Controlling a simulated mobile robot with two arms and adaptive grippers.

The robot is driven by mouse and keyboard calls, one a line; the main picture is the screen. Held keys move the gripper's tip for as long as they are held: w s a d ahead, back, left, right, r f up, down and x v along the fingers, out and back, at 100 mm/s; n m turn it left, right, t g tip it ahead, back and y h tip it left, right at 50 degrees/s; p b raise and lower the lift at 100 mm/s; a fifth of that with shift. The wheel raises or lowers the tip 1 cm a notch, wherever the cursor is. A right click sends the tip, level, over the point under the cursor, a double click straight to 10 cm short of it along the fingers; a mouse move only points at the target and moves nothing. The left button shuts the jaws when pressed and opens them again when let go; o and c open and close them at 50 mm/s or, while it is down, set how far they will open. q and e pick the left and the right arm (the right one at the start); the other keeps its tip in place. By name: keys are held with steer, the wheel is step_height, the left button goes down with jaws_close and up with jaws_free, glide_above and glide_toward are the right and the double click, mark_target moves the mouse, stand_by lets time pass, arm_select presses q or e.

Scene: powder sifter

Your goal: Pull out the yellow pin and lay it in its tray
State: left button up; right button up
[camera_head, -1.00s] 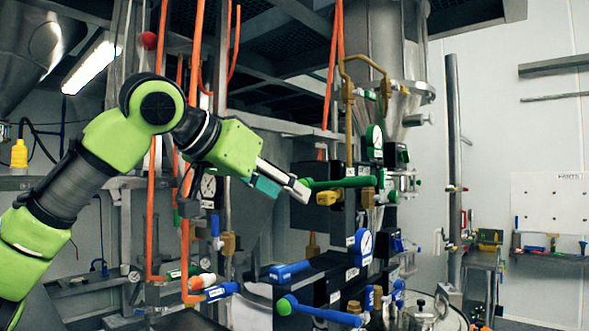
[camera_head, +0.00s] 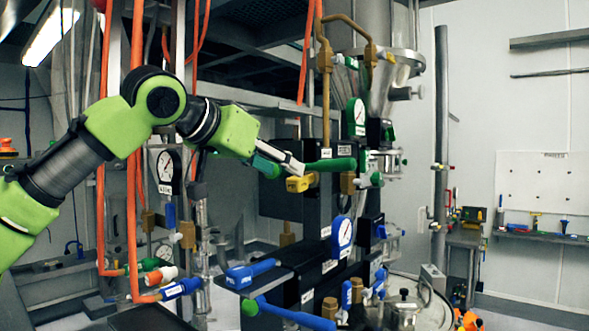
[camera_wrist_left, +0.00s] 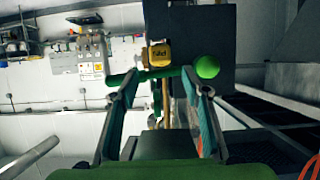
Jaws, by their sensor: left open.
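The yellow pin (camera_head: 300,183) is a short labelled yellow handle on the dark block of the sifter, just under a green lever (camera_head: 338,164). In the left wrist view the yellow pin (camera_wrist_left: 159,56) shows ahead, above the gap between the fingers. My left gripper (camera_head: 297,167) is open beside the pin, its tips overlapping the lever's left end. In the left wrist view my left gripper (camera_wrist_left: 160,95) has the green lever (camera_wrist_left: 150,74) crossing in front of its fingertips. I cannot tell whether they touch. My right gripper is out of view. I cannot clearly make out the pin's tray.
A blue labelled handle (camera_head: 252,272) and a blue lever (camera_head: 295,316) stick out lower on the sifter. Orange hoses (camera_head: 135,215) hang behind my left arm. A bench (camera_head: 466,238) with coloured items stands at the right by the white wall.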

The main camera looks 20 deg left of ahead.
mark_target(293, 178)
arm_select(q)
steer(key=p+x, duration=0.1)
steer(key=x, duration=0.4)
steer(key=shift+w, duration=0.15)
steer(key=shift+w+d+f+p, duration=0.1)
steer(key=shift+w+p, duration=0.2)
steer(key=shift+w+d+f, duration=0.1)
steer(key=shift+w+f, duration=0.15)
steer(key=shift+w, duration=0.2)
jaws_close()
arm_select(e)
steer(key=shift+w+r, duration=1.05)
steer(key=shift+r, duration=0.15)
arm_select(q)
steer(key=shift+s, duration=0.35)
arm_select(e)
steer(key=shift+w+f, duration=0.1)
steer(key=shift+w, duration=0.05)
arm_select(q)
steer(key=shift+s, duration=0.3)
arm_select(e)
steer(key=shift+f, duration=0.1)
